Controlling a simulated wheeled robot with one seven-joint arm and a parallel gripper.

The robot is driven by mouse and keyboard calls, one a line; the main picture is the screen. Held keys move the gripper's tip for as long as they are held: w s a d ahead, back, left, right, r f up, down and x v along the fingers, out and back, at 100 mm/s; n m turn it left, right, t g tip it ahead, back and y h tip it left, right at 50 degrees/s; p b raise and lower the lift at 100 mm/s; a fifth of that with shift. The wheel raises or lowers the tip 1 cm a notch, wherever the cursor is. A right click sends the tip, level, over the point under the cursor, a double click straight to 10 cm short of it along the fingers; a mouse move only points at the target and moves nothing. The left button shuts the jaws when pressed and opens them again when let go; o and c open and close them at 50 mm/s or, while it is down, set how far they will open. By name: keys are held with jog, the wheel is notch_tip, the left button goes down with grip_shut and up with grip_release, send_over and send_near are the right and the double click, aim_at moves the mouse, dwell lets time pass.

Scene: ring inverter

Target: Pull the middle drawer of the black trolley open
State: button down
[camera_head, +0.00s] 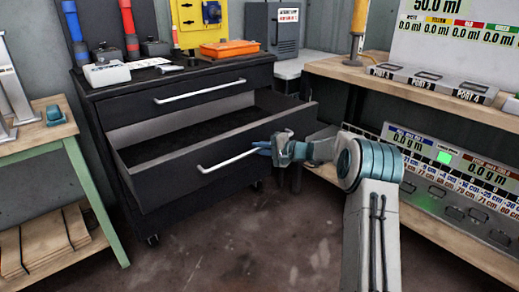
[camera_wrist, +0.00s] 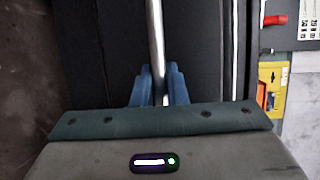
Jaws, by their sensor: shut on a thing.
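The black trolley (camera_head: 180,97) stands left of centre in the head view. Its middle drawer (camera_head: 230,165) is pulled well out and its dark inside shows, with no object visible in it. The drawer has a silver bar handle (camera_head: 228,160) along its front, and the handle also shows in the wrist view (camera_wrist: 156,45). My gripper (camera_head: 262,148) is at the right end of the handle. In the wrist view its blue fingers (camera_wrist: 160,88) are shut on the handle, one on each side of the bar. The upper drawer (camera_head: 200,92) is shut.
An orange box (camera_head: 229,48) and several tools stand on the trolley top. A wooden table (camera_head: 45,150) is at the left. A wooden shelf bench (camera_head: 420,95) with scales and readouts stands at the right. The floor (camera_head: 240,235) before the drawer is clear.

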jog(key=shift+a, duration=0.1)
jog(key=c, duration=1.5)
grip_release()
jog(key=shift+o, duration=0.2)
jog(key=p+v, duration=0.3)
jog(key=v, duration=1.1)
jog(key=shift+p, duration=0.4)
jog(key=shift+a, duration=0.1)
